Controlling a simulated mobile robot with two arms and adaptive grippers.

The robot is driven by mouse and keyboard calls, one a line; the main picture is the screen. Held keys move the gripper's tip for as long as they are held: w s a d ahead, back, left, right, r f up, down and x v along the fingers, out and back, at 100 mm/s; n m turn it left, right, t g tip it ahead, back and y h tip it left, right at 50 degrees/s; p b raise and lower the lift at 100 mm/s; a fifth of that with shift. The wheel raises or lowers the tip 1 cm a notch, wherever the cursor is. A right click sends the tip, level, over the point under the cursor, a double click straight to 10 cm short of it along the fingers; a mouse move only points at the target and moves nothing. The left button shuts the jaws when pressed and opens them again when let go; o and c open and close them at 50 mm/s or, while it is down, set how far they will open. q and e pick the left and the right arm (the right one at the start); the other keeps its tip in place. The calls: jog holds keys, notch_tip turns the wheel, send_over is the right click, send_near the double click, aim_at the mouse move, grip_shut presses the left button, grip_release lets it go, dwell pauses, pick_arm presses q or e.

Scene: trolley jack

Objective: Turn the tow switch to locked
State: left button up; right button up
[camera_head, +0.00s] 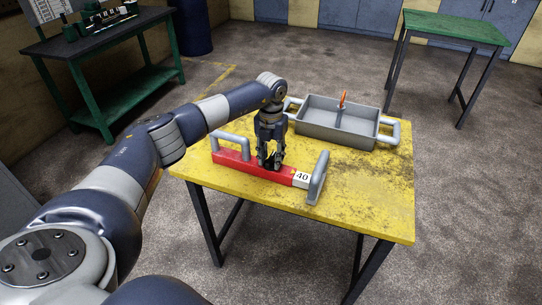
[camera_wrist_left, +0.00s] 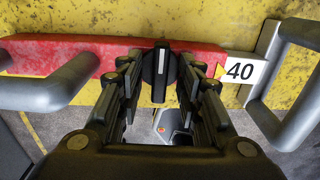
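A red bar (camera_head: 238,163) with grey handles at both ends lies on the yellow table (camera_head: 352,200); a white plate marked 40 (camera_head: 302,177) is near its right end. In the left wrist view, the tow switch (camera_wrist_left: 160,72) is a black knob on the red bar with a white line, pointing across the bar. My left gripper (camera_head: 270,163) points down over the bar. Its fingers (camera_wrist_left: 160,65) are open on either side of the knob, with small gaps visible. In the head view the gripper mostly hides the knob. My right gripper is not in view.
A grey tray (camera_head: 350,136) with side handles and an upright orange-topped part (camera_head: 342,100) stands at the back of the table. The table's front right is clear. A green table (camera_head: 455,27) and a dark-topped bench (camera_head: 95,38) stand farther off.

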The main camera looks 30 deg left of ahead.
aim_at(271, 158)
pick_arm(q)
notch_tip(271, 158, up, 12)
dwell(0.5)
dwell(0.4)
